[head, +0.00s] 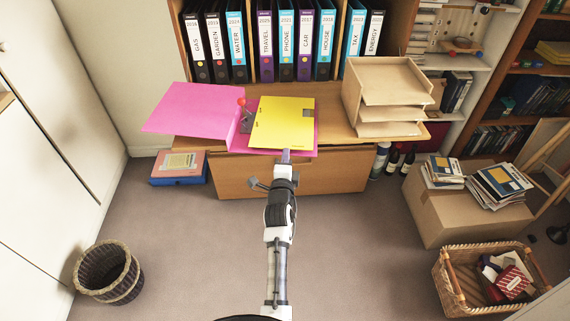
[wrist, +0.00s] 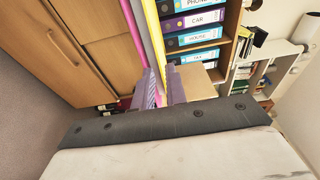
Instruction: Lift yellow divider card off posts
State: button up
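The yellow divider card (head: 283,122) lies over the right half of an opened pink binder (head: 195,108) on the desk. A metal ring mechanism with a red knob (head: 241,102) shows at the card's left edge; whether the posts pass through its holes is too small to tell. My gripper (head: 286,157) is at the card's front edge. In the wrist view, my gripper's two fingers (wrist: 160,85) stand a little apart, with the yellow card (wrist: 154,35) edge-on reaching between them. The pink binder cover (wrist: 132,25) is edge-on to its left. Contact with the card cannot be made out.
Labelled binders (head: 285,45) stand in a row behind the desk. A wooden letter tray (head: 388,95) is to the right on the desk (head: 330,125). A box with books (head: 465,205), a basket (head: 490,280) and a wicker bin (head: 108,272) stand on the floor.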

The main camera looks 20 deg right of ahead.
aim_at(287, 144)
jog(key=shift+b+x, duration=1.25)
jog(key=shift+x, duration=0.4)
grip_shut()
jog(key=shift+r, duration=0.45)
jog(key=shift+s+b, duration=0.1)
jog(key=shift+b, duration=0.2)
dwell(0.9)
jog(key=shift+r, duration=0.3)
dwell(0.6)
jog(key=shift+r+p, duration=0.35)
jog(key=shift+r, duration=0.4)
dwell(1.3)
